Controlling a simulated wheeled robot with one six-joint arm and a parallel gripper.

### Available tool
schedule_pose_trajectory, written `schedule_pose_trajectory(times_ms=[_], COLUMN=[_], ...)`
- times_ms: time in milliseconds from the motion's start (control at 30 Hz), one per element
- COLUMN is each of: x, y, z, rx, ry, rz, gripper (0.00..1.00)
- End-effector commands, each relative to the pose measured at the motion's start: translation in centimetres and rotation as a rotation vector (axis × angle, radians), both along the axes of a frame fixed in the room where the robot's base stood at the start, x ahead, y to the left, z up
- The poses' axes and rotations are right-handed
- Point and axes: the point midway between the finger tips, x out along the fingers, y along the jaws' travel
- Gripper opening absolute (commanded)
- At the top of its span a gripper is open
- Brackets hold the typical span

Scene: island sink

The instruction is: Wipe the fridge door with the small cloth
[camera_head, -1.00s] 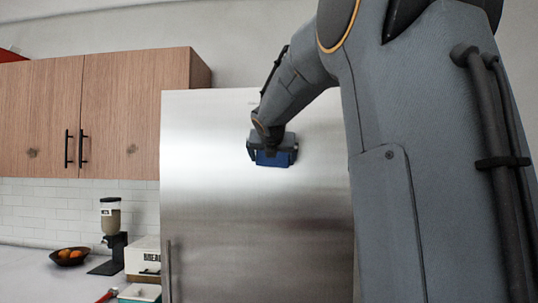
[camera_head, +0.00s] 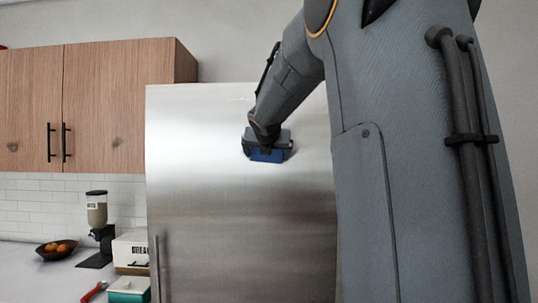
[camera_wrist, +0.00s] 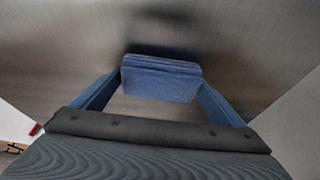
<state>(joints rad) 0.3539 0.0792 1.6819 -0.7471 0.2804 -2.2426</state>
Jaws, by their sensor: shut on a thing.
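The fridge door (camera_head: 200,220) is a tall brushed-steel panel in the middle of the head view. It also fills the background of the wrist view (camera_wrist: 60,60). My gripper (camera_head: 267,150) is in front of the upper part of the door, shut on a small blue cloth (camera_head: 266,156). In the wrist view the folded cloth (camera_wrist: 160,80) sits between the two fingertips, close against the steel. I cannot tell whether it touches the door. My arm hides the right part of the fridge in the head view.
Wooden wall cupboards (camera_head: 95,110) hang at the left. On the counter (camera_head: 40,275) stand a dispenser (camera_head: 97,215), a bowl of fruit (camera_head: 57,251), a white box (camera_head: 132,250) and a green-and-white box (camera_head: 128,290). The fridge handle (camera_head: 156,265) is vertical at the door's lower left.

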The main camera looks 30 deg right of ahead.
Motion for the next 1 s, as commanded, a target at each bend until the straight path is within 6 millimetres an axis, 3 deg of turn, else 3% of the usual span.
schedule_pose_trajectory(times_ms=[300,1000], x=[1.4,3.4], y=[2.3,5.4], z=[-0.1,0.0], rx=[-0.001,-0.001], ry=[0.0,-0.001], rz=[0.004,0.002], gripper=[0.75,0.75])
